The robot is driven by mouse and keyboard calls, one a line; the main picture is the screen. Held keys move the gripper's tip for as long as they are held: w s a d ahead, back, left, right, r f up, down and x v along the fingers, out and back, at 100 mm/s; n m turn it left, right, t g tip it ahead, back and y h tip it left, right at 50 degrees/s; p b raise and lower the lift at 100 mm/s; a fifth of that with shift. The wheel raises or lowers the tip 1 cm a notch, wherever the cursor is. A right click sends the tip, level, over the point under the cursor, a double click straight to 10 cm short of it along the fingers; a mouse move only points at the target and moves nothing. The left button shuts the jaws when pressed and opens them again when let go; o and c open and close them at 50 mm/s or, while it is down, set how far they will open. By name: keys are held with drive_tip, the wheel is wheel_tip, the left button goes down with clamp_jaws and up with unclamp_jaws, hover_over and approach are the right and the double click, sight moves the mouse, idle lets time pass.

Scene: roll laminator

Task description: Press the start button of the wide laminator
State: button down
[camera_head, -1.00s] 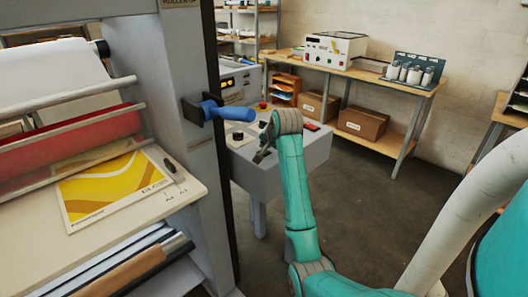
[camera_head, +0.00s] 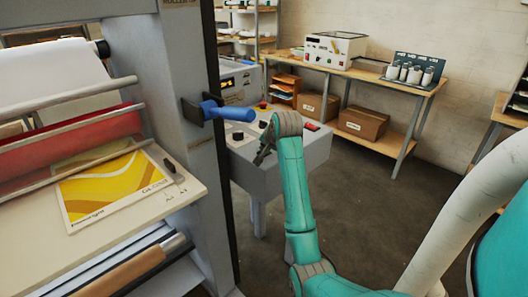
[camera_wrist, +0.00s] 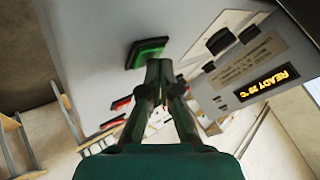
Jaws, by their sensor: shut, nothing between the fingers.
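The wide laminator (camera_head: 190,105) stands at the left of the head view, with a blue handle (camera_head: 228,112) on its side post and rollers. A grey control console (camera_head: 258,178) stands beside it. In the wrist view, a green button (camera_wrist: 147,52) in a dark frame sits on a light grey panel (camera_wrist: 95,35). My gripper (camera_wrist: 160,68) is shut and empty, its tips at the lower edge of the green button. I cannot tell whether they touch it. In the head view my gripper (camera_head: 263,154) is small and dark over the console, and the green button is hidden.
A lit READY display (camera_wrist: 268,83) and black switches (camera_wrist: 222,41) lie to the right in the wrist view. Red controls (camera_wrist: 120,103) are beyond my fingers. A workbench (camera_head: 375,77) with a white machine (camera_head: 335,47) stands behind. The floor to the right is open.

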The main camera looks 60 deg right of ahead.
drive_tip(key=shift+f, duration=0.2)
idle(0.3)
drive_tip(key=shift+r, duration=0.9)
drive_tip(key=shift+r, duration=2.5)
